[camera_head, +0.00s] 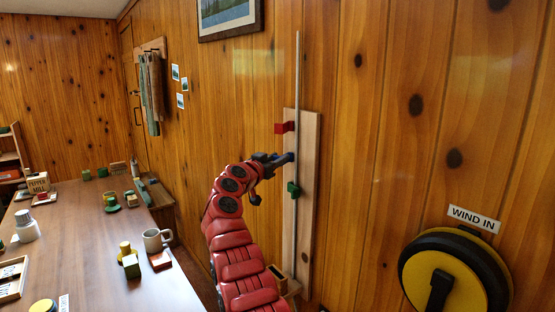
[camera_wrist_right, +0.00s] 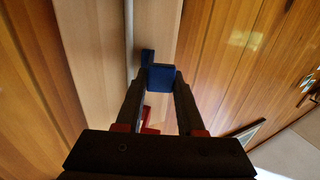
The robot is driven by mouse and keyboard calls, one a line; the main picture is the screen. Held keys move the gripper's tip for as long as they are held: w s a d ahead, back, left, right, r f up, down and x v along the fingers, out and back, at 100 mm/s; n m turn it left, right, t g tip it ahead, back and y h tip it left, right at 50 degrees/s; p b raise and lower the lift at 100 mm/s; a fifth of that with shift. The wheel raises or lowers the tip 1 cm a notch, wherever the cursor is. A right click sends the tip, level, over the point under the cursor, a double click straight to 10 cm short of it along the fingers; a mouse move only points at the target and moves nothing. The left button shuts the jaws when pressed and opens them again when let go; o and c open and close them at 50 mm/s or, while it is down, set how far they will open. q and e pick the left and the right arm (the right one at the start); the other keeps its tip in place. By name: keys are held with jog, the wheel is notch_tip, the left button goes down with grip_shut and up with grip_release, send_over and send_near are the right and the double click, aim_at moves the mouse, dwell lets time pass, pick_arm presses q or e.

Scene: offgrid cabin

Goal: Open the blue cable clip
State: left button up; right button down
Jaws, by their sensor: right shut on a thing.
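The blue cable clip (camera_head: 289,157) is on a pale wooden board fixed to the wall, beside a thin grey cable (camera_head: 296,80). In the right wrist view the blue clip (camera_wrist_right: 161,77) sits between my fingertips. My right gripper (camera_head: 284,159) is shut on the blue clip, with a finger on each side of it. A red clip (camera_head: 285,127) is above it on the board, and a green clip (camera_head: 293,188) is below. In the wrist view the grey cable (camera_wrist_right: 130,50) runs just left of the blue clip. My left gripper is not in view.
The pale board (camera_head: 304,215) stands upright on the wooden wall. A yellow and black reel (camera_head: 450,275) under a "WIND IN" sign (camera_head: 474,219) is at the lower right. A table (camera_head: 90,240) with mugs and small blocks is at the left.

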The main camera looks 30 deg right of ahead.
jog(key=c, duration=0.8)
grip_release()
jog(key=b+v, duration=0.3)
jog(key=v, duration=1.4)
jog(key=shift+a, duration=0.2)
jog(key=shift+f, duration=0.1)
